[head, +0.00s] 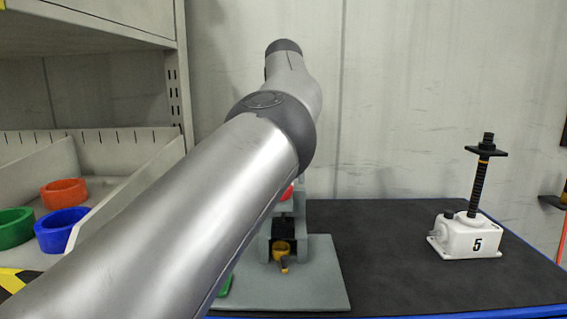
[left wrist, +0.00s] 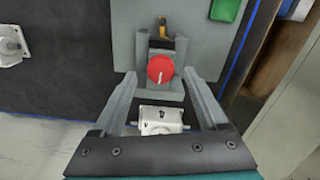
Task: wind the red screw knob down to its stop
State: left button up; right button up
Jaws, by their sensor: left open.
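The red knob (left wrist: 161,69) shows in the left wrist view as a round disc with a white mark on its top. It sits on a grey stand (left wrist: 189,40). My left gripper (left wrist: 163,84) is open, its two fingers apart on either side of the near part of the knob; I cannot tell whether either finger touches it. In the head view my left arm hides most of the knob, and only a red sliver (head: 287,193) shows. The stand's grey base plate (head: 320,290) lies on the dark table. My right gripper is in neither view.
A white screw jack marked 5 (head: 472,240) stands on the right of the dark table mat (head: 385,255). An orange-yellow part (head: 281,250) sits low on the stand. A bin at left holds red (head: 64,193), green (head: 15,228) and blue (head: 60,230) rings.

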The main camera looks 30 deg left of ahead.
pick_arm(q)
notch_tip(320, 180, up, 15)
jog(key=p, duration=1.2)
jog(key=shift+r, duration=0.15)
